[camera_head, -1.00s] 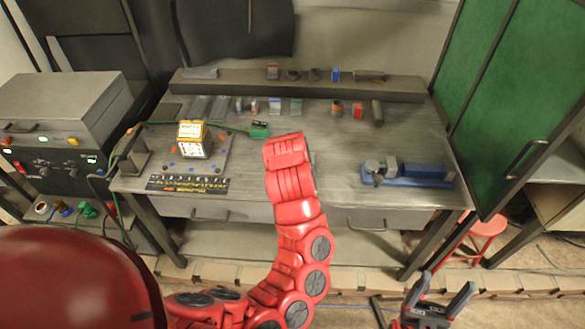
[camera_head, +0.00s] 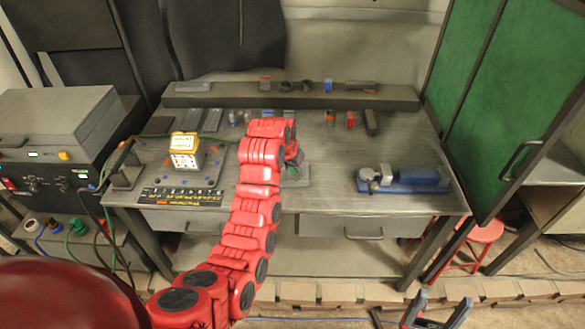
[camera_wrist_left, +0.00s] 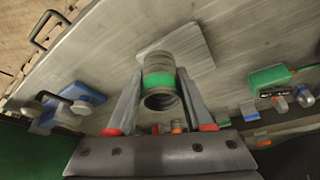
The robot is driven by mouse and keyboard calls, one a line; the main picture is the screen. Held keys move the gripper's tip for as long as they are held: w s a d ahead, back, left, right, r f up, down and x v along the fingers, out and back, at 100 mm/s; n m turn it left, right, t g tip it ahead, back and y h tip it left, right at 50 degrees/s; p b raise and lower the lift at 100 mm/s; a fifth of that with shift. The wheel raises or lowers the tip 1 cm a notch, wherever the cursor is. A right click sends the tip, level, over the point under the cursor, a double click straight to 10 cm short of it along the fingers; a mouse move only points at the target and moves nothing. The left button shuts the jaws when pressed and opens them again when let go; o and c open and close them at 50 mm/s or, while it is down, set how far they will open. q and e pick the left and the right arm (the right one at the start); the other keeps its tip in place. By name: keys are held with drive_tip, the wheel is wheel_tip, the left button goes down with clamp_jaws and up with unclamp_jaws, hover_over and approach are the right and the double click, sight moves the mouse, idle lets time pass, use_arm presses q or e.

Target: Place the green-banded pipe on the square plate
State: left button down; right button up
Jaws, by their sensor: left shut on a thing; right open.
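The green-banded pipe (camera_wrist_left: 160,75), a grey ridged tube with a green band, is between the fingers of my left gripper (camera_wrist_left: 160,80), which is shut on it. The square plate (camera_wrist_left: 196,45), thin and grey, lies on the bench just beyond the pipe's far end. I cannot tell whether they touch. In the head view the plate (camera_head: 297,180) shows partly beside my red left arm, which hides the pipe and most of the left gripper. My right gripper (camera_head: 437,302) is open and empty, low in front of the bench.
A blue-and-grey vise (camera_head: 405,181) stands on the bench's right. A yellow-and-white box (camera_head: 185,150) sits on a board at left. Several small parts and a long raised ledge (camera_head: 290,97) line the back. A green cabinet door (camera_head: 510,110) stands at right.

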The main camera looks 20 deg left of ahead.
use_arm(q)
drive_tip(key=w, duration=0.1)
drive_tip(key=w+a+p, duration=0.1)
drive_tip(key=w, duration=0.1)
drive_tip(key=shift+w+a+r, duration=0.1)
drive_tip(key=shift+w+a, duration=0.25)
drive_tip(key=shift+w, duration=0.05)
drive_tip(key=shift+w+a+p, duration=0.2)
drive_tip(key=shift+w+p, duration=0.1)
drive_tip(key=shift+w, duration=0.25)
drive_tip(key=shift+f+p, duration=0.25)
drive_tip(key=shift+p, duration=0.1)
wheel_tip(320, 180, down, 3)
drive_tip(key=shift+f+p, duration=0.1)
drive_tip(key=shift+p, duration=0.75)
drive_tip(key=shift+w+f, duration=0.1)
drive_tip(key=shift+f, duration=0.15)
drive_tip(key=c, duration=0.8)
unclamp_jaws()
drive_tip(key=shift+f, duration=0.1)
drive_tip(key=o, duration=0.5)
